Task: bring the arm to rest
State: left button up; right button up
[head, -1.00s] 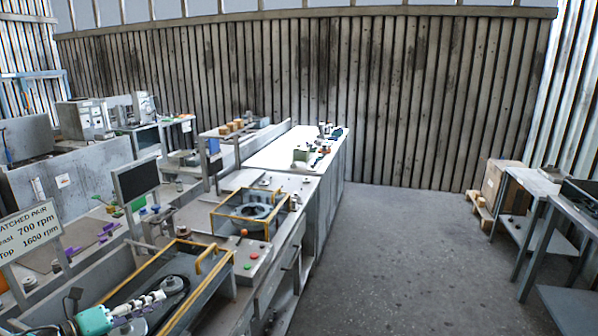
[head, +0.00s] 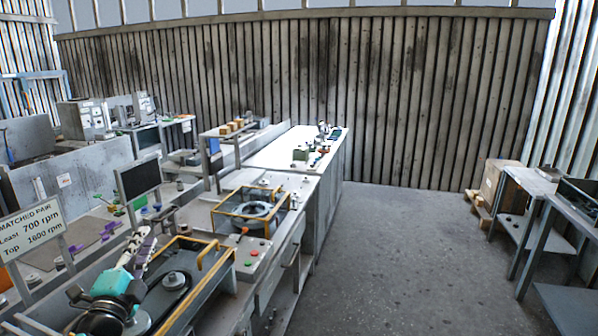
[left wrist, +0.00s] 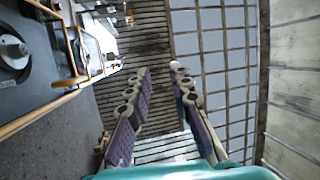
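My left gripper (head: 143,243) is at the lower left of the head view, raised above the yellow-railed machine bed, with its fingers pointing up and away. Its teal body and dark wrist show below the fingers. In the left wrist view the two fingers (left wrist: 161,70) stand apart with nothing between them, so the gripper is open and empty. The yellow-railed bed (head: 208,292) holds a dark plate with round metal parts (head: 173,281). My right gripper is in neither view.
The floor (head: 385,255) right of the bench is clear.

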pick_arm(q)
jog(key=s+d+f+n+g, duration=0.6)
jog(key=s+d+f+n, duration=0.2)
jog(key=f, duration=0.5)
jog(key=s+d+f+n+g+h, duration=0.1)
jog(key=s+d+f+n+g, duration=0.6)
jog(key=s+f, duration=0.6)
jog(key=shift+d+f+n, duration=0.4)
jog(key=shift+d, duration=0.1)
